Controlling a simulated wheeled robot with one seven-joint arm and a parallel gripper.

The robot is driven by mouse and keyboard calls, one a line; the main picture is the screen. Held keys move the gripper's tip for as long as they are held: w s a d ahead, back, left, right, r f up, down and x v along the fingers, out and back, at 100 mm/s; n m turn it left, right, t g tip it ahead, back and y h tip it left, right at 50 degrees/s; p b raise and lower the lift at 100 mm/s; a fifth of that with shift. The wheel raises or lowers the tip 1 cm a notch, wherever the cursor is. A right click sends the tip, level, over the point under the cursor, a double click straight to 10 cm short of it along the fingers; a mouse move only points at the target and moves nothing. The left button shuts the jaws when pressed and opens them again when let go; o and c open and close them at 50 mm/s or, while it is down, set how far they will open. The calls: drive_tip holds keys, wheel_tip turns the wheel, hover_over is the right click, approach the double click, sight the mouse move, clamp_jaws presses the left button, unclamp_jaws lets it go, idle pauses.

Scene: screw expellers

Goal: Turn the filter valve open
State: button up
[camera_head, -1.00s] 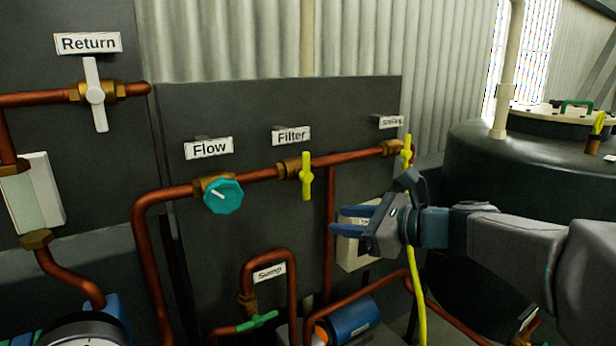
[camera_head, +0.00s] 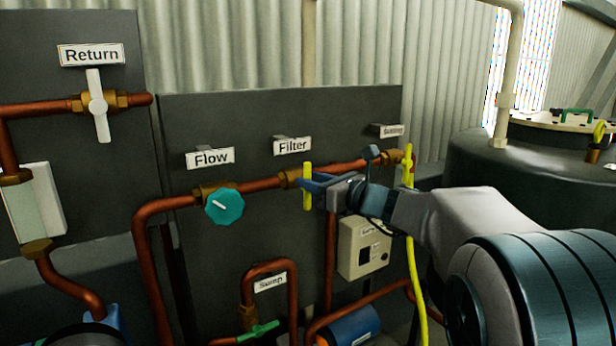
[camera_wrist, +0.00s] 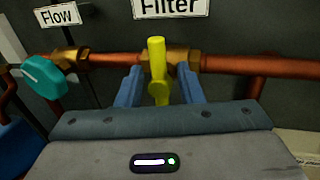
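The filter valve's yellow handle (camera_head: 307,187) stands upright, across the copper pipe, below the "Filter" label (camera_head: 292,145). In the wrist view the yellow handle (camera_wrist: 157,72) sits between my two blue fingers, with a gap on each side. My gripper (camera_head: 306,183) is open around the handle and reaches in from the right. In the wrist view my gripper (camera_wrist: 160,88) has its fingertips near the level of the pipe. The handle's lower end is partly hidden behind the gripper body in the wrist view.
The teal flow knob (camera_head: 223,207) is left of the filter valve. Another yellow handle (camera_head: 408,165) is to the right, close to my arm. A white return valve (camera_head: 98,105) is far left.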

drive_tip(key=shift+x, duration=1.2)
clamp_jaws()
